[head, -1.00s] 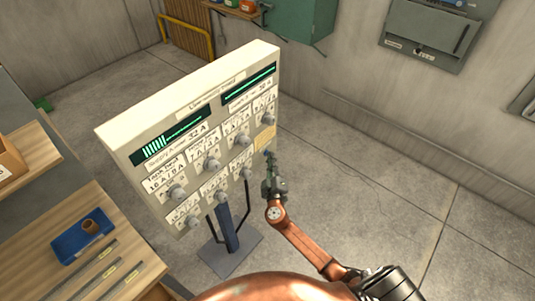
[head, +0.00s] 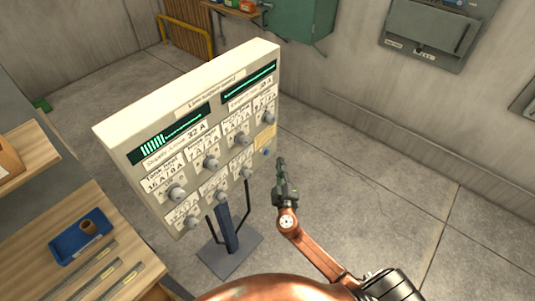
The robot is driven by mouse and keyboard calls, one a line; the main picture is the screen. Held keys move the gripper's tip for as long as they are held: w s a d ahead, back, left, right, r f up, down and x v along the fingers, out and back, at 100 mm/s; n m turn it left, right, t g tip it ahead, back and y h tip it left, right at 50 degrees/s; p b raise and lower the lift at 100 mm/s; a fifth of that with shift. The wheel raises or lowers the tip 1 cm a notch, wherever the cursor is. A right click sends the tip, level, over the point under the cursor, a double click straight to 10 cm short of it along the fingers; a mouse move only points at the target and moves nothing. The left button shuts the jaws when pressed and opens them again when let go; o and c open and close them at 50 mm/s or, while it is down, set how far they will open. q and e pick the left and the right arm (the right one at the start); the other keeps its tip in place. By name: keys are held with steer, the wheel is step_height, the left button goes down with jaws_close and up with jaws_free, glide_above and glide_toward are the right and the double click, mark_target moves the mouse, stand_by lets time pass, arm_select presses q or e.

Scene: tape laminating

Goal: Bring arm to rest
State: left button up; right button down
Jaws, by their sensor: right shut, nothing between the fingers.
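My right gripper (head: 281,163) is shut and empty. It points up, just right of the control panel (head: 228,94), and appears apart from it. The panel is a cream board on a stand, with two green displays along the top and rows of grey knobs below. A small blue button (head: 267,152) at the panel's lower right now shows clear of the gripper. My left gripper is not in the head view.
A wooden bench (head: 42,281) at the left holds a blue tray (head: 66,245) and several metal strips. The panel's base plate (head: 240,258) stands on the floor. A green cabinet (head: 301,18) and grey wall box (head: 431,32) are at the back. Floor at the right is clear.

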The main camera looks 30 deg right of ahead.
steer(key=shift+s+d, duration=0.25)
steer(key=shift+s, duration=0.35)
steer(key=s+d+f+g+y, duration=0.1)
steer(key=s+f+g, duration=0.35)
steer(key=f, duration=0.95)
steer(key=s+d+f+g+y, duration=0.1)
steer(key=s+f+g+y, duration=0.1)
steer(key=s+f, duration=0.95)
steer(key=s+d+f+g+y, duration=0.1)
steer(key=s+d+f+g, duration=0.2)
steer(key=f, duration=1.5)
steer(key=s+a+f+m+g+y, duration=0.1)
steer(key=s+f, duration=0.5)
steer(key=s, duration=0.6)
steer(key=s+a+f+m+g+y, duration=0.1)
steer(key=s+a+f+g, duration=0.2)
steer(key=s, duration=1)
steer(key=s+a+f+m+g+y, duration=0.1)
steer(key=s+a+f+g, duration=0.2)
steer(key=s+f, duration=0.6)
steer(key=s+a, duration=0.2)
steer(key=s, duration=0.1)
steer(key=shift+s+f+m, duration=0.25)
steer(key=shift+f+m, duration=0.05)
steer(key=shift+m, duration=0.1)
